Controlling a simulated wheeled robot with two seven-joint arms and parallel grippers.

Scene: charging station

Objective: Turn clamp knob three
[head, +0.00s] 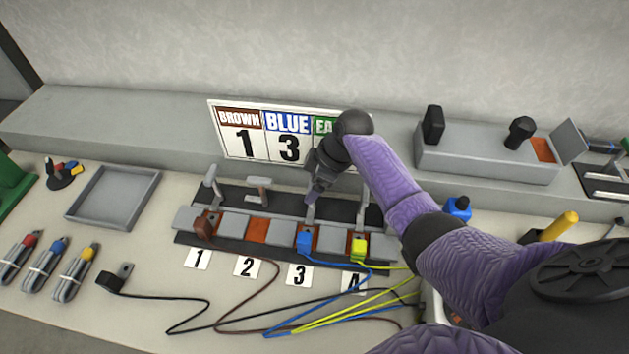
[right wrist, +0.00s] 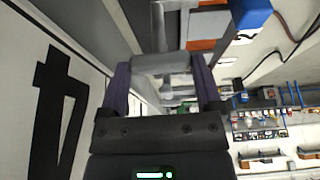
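Clamp knob three (head: 311,212) is a grey T-handle on a post behind number card 3 (head: 299,275). My right gripper (head: 315,190) reaches down onto it from above and hides its top in the head view. In the right wrist view the grey crossbar (right wrist: 160,62) lies between the two purple fingers, which appear to touch its ends. The blue cable end (head: 304,241) sits in front of this knob. Knobs one (head: 212,182), two (head: 259,186) and four (head: 361,208) stand beside it on the dark terminal block (head: 234,205). My left gripper is out of view.
A yellow-green cable end (head: 358,248) sits at position four, a brown one (head: 204,227) at one. A black cable end (head: 115,279) lies loose on the bench. The sign (head: 265,150) stands close behind the block. An empty grey tray (head: 113,195) is at left.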

